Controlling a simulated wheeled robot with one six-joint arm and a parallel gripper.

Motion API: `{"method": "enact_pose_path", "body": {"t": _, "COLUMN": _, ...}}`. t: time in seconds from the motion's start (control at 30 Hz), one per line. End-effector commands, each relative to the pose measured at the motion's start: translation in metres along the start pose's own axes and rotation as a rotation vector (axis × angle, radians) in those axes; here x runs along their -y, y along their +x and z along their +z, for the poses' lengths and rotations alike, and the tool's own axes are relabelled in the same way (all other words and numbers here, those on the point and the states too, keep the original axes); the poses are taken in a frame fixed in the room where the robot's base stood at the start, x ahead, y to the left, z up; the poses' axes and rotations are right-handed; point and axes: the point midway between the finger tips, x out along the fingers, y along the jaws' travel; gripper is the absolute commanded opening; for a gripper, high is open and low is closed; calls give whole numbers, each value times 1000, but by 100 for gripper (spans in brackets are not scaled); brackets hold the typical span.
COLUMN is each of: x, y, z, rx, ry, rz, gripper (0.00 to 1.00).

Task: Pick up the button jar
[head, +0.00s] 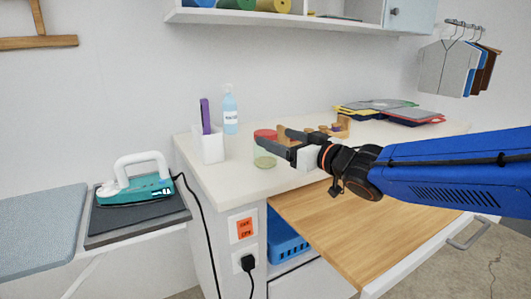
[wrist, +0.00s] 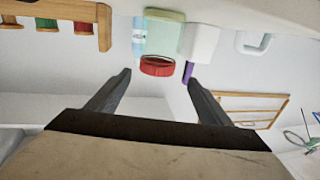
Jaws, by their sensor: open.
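The jar (head: 264,160) stands upright near the front left part of the white counter. It has a red lid and a pale green, see-through body. In the head view my gripper's dark fingers cross in front of its middle. The wrist view is upside down and shows the jar (wrist: 166,36) with its red lid (wrist: 157,67) ahead of the fingertips, between them sideways. My gripper (head: 268,135) is open and empty at the jar's upper part. Its two fingers also show apart in the wrist view (wrist: 160,80). I cannot tell any contact with the jar.
A white holder (head: 208,148) with a purple item and a blue pump bottle (head: 230,112) stand close to the jar's left. Wooden pieces (head: 337,127) and flat stacked items (head: 388,111) lie farther right.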

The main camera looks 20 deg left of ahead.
Motion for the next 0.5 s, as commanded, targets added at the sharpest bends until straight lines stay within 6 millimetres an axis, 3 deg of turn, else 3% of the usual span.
{"method": "enact_pose_path", "body": {"t": 0.1, "x": 0, "y": 13, "z": 0, "rx": 1, "ry": 0, "rz": -1, "gripper": 73}}
{"method": "enact_pose_path", "body": {"t": 0.5, "x": -3, "y": 36, "z": 1, "rx": 0, "ry": 0, "rz": -1, "gripper": 73}}
